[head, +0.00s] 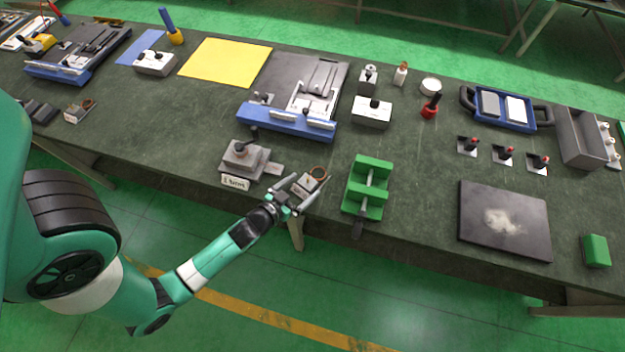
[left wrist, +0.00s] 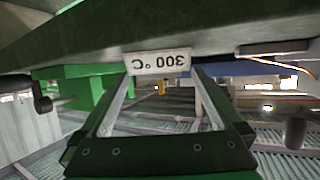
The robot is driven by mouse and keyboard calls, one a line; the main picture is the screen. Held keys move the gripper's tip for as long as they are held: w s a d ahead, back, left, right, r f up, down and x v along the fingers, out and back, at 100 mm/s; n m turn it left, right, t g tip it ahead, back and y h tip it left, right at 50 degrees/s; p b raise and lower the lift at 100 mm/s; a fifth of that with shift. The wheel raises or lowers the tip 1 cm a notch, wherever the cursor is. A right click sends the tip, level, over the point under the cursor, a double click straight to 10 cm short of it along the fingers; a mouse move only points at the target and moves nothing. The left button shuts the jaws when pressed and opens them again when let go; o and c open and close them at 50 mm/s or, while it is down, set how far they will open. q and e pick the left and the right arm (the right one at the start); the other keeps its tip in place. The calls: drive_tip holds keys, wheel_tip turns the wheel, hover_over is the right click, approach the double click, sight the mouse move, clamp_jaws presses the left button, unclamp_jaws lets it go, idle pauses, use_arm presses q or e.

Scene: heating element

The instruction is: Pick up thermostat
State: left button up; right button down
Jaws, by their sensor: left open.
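The thermostat (head: 309,182) is a small grey block with a brown ring on top. It sits at the front edge of the dark table, between a grey clamp device and a green vise. In the left wrist view its white label plate (left wrist: 158,63) reads "300 °C" upside down. My left gripper (head: 303,191) is open at the table's front edge, with its fingers reaching to either side of the thermostat. In the left wrist view the fingertips (left wrist: 160,72) frame the label plate. I cannot tell whether they touch it. My right gripper is out of view.
The grey clamp device (head: 243,160) stands close on the left and the green vise (head: 368,188) close on the right. A blue-based fixture (head: 288,122) lies behind. A dark plate (head: 504,240) and green block (head: 595,251) are at the right.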

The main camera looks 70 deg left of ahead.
use_arm(q)
drive_tip(key=shift+x, duration=1.15)
clamp_jaws()
wheel_tip(320, 180, up, 9)
drive_tip(key=p, duration=0.4)
drive_tip(key=shift+r+p, duration=0.35)
drive_tip(key=shift+r, duration=0.2)
